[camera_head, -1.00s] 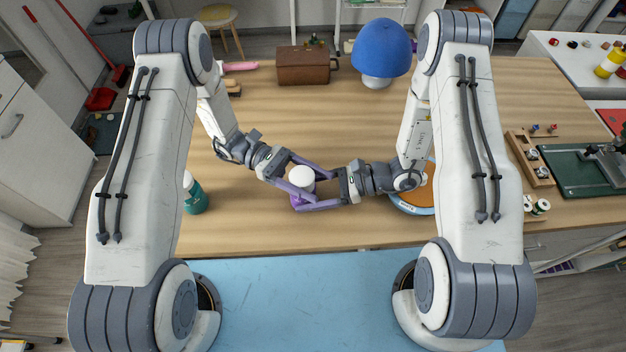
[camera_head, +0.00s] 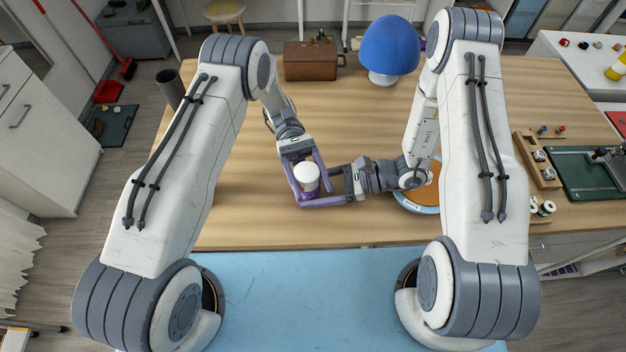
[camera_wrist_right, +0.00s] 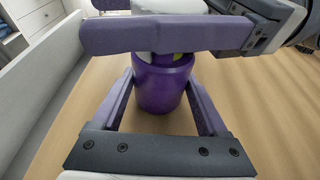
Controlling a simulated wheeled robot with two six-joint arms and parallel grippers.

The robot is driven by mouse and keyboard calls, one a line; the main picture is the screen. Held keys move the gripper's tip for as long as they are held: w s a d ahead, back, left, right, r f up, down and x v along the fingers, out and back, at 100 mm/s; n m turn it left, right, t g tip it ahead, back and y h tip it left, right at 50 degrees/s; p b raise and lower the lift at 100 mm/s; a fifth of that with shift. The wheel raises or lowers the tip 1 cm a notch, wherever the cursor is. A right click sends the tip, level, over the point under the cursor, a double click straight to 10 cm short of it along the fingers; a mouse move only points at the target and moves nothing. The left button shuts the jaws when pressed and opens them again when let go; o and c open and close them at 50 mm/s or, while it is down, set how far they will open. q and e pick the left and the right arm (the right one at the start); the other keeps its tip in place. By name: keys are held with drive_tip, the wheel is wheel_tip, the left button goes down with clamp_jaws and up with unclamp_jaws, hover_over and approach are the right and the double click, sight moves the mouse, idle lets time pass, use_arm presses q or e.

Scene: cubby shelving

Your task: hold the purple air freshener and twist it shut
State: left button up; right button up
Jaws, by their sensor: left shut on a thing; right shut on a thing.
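The purple air freshener (camera_head: 311,194) has a round white top (camera_head: 306,175) and stands upright over the front middle of the table in the head view. My left gripper (camera_head: 311,188) is shut on its upper part, with a finger on either side of the white top. My right gripper (camera_head: 310,196) comes from the right and is shut on the lower purple body. In the right wrist view the purple body (camera_wrist_right: 163,85) sits between my right fingers, and a left finger (camera_wrist_right: 140,36) crosses in front of the top and hides most of it.
A round orange-topped item with a blue-white rim (camera_head: 425,199) lies under my right wrist. A blue-domed lamp (camera_head: 385,45) and a brown box (camera_head: 311,62) stand at the back. A wooden tray (camera_head: 537,160) is at the right. The table left of the grippers is clear.

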use_arm(q)
drive_tip(key=shift+a+m+y, duration=0.15)
drive_tip(key=shift+m+y, duration=0.35)
drive_tip(key=shift+y, duration=0.3)
drive_tip(key=o, duration=1.4)
